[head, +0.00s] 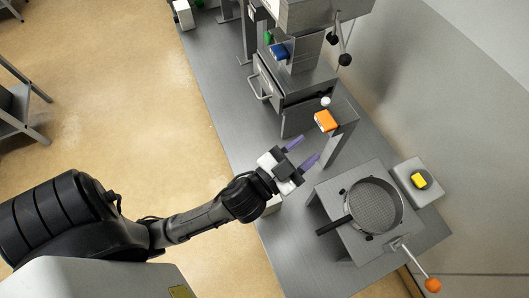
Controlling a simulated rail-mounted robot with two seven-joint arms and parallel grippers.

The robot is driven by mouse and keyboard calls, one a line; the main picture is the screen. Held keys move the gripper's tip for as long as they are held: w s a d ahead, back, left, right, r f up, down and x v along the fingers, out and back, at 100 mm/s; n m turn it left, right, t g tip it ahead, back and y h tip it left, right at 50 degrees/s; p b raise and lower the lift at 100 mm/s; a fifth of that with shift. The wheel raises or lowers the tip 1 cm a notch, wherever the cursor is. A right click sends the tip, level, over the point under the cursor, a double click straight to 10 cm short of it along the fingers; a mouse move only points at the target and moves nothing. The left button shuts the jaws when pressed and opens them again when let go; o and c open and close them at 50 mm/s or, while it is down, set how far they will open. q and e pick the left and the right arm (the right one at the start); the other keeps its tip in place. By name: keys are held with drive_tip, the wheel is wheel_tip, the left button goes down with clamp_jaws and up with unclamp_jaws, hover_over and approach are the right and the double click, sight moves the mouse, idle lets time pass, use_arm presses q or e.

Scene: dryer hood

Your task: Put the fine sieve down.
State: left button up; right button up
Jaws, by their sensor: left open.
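The fine sieve (374,207) is a round metal-rimmed mesh with a dark handle (334,225) pointing to the lower left. It rests on a grey raised stand (345,243) at the near right end of the bench. My left gripper (303,152) is open and empty, its two purple fingers apart, above the bench to the upper left of the sieve. It is clear of the sieve and its handle. My right gripper is not in view.
A grey box with a yellow button (419,181) stands right of the sieve. A lever with an orange knob (432,285) sticks out below. A post with an orange block (325,121) and a drawer machine (290,85) stand farther back. Bare bench (215,75) shows at left.

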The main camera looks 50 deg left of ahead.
use_arm(q)
drive_tip(key=s+a+f+n+g+y, duration=0.1)
drive_tip(key=s+a+f+g, duration=0.15)
drive_tip(key=f, duration=0.25)
drive_tip(key=s+a+f+n+g, duration=0.1)
drive_tip(key=s+f+g, duration=0.25)
drive_tip(key=f, duration=0.25)
drive_tip(key=s+a+f+n+g+y, duration=0.1)
drive_tip(key=s+a+f+g, duration=0.1)
drive_tip(key=f+g, duration=0.25)
drive_tip(key=s+f+g+h, duration=0.1)
drive_tip(key=s+f+g, duration=0.5)
drive_tip(key=s, duration=0.4)
drive_tip(key=shift+s+d+f+m+h, duration=0.2)
drive_tip(key=shift+f+m+h, duration=0.1)
drive_tip(key=shift+f, duration=0.35)
